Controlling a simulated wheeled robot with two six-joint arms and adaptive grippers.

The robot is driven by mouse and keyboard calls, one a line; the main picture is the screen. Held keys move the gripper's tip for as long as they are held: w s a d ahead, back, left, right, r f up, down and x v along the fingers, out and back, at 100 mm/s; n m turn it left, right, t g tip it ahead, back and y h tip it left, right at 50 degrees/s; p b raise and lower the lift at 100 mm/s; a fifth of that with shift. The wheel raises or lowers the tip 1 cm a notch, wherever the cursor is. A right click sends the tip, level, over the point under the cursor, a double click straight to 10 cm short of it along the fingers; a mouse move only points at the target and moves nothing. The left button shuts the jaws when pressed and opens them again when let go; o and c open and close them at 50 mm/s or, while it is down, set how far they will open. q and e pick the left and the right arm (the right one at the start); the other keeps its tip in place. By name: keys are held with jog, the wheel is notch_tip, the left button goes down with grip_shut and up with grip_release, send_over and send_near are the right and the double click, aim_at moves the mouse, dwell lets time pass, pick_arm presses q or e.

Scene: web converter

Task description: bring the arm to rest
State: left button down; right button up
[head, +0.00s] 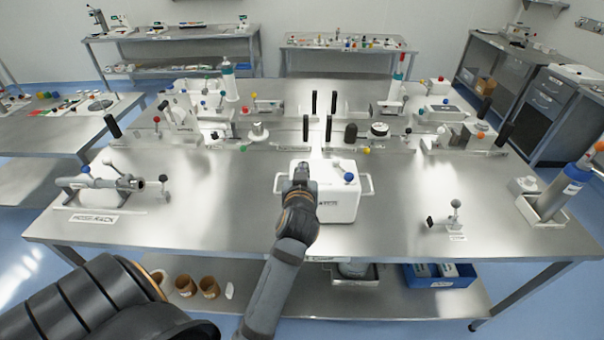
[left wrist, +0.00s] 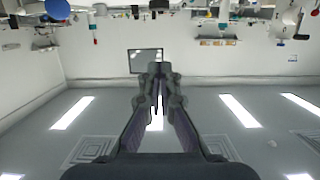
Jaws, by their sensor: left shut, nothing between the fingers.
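My left arm comes in from the lower left in the head view and reaches up over the front edge of the steel table (head: 230,215). My left gripper (head: 301,168) is in front of a white box (head: 338,200) with side handles and a blue knob on top. It hides part of the box's left side. In the left wrist view the gripper (left wrist: 157,75) shows with its fingers together and nothing between them. That view looks across the room upside down, with ceiling lights at the bottom. My right gripper is in neither view.
A clamp-like fixture (head: 105,185) lies on the table's left. A small lever fixture (head: 450,218) and a tilted bottle in a holder (head: 562,192) are at the right. A row of fixtures with black handles crosses the back. Bare steel lies on both sides of the box.

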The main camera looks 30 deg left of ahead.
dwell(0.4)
pick_arm(q)
jog(key=s+d+f+m+g+h, duration=0.3)
jog(key=s+f+m+g+h, duration=0.15)
jog(key=s+f, duration=0.6)
jog(key=s+d+f+m+g+h, duration=0.3)
jog(key=s+d+f+g, duration=0.15)
jog(key=s+f, duration=0.55)
jog(key=s+a+f+g+b, duration=0.1)
jog(key=a+f, duration=0.1)
jog(key=f, duration=1)
jog(key=a+f+g+b, duration=0.1)
jog(key=a+f, duration=0.1)
jog(key=f, duration=1.1)
jog(key=s+f+b, duration=0.2)
jog(key=s+f, duration=1.7)
jog(key=s, duration=0.1)
jog(key=shift+a+f+n+g, duration=0.4)
jog(key=shift+n, duration=0.05)
